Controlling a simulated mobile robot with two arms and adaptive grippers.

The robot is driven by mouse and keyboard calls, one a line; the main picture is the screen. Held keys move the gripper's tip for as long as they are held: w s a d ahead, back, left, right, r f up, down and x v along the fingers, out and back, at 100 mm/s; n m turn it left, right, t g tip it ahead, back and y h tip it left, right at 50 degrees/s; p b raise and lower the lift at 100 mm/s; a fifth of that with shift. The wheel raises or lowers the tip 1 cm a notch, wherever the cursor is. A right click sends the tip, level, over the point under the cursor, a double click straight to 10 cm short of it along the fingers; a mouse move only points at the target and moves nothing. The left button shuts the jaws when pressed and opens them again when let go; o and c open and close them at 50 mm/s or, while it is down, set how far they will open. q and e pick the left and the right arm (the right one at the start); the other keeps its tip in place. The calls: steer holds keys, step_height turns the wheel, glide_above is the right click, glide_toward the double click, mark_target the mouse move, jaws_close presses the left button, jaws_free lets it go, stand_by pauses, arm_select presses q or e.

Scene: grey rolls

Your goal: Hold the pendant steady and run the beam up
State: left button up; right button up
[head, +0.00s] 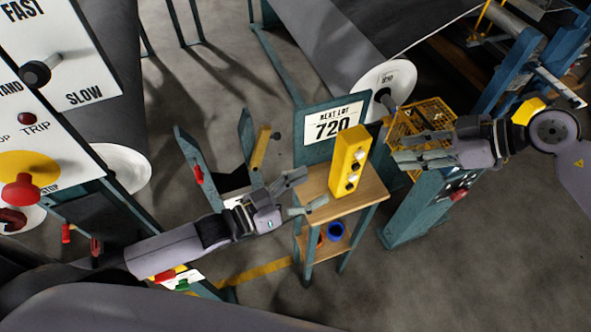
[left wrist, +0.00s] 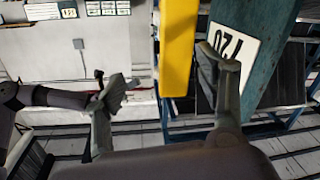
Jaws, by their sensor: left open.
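The pendant (head: 349,160) is a yellow box with a column of round buttons, upright on a small wooden-topped stand (head: 336,203). My left gripper (head: 312,187) is open, just left of and in front of the pendant. In the left wrist view the yellow pendant (left wrist: 178,45) shows ahead between the spread fingers, with no visible contact. My right gripper (head: 396,148) appears open and empty, to the right of the pendant. A large grey roll with a white end disc (head: 384,86) lies behind; another grey roll (head: 110,90) is at the left. Which one is the beam I cannot tell.
A sign reading "NEXT LOT 720" (head: 333,122) stands behind the pendant. A yellow wire basket (head: 420,122) and a teal control post (head: 428,208) stand to the right. A panel with a red stop button (head: 22,189) is at the left. Floor at lower right is clear.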

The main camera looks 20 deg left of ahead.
mark_target(364, 146)
arm_select(q)
step_height(364, 146, up, 3)
steer(key=w+a+m+h, duration=0.1)
steer(key=w+a+m, duration=0.1)
steer(key=a+m, duration=0.15)
steer(key=shift+g, duration=0.4)
steer(key=x, duration=1.7)
steer(key=shift+d, duration=0.45)
steer(key=shift+c, duration=0.5)
jaws_close()
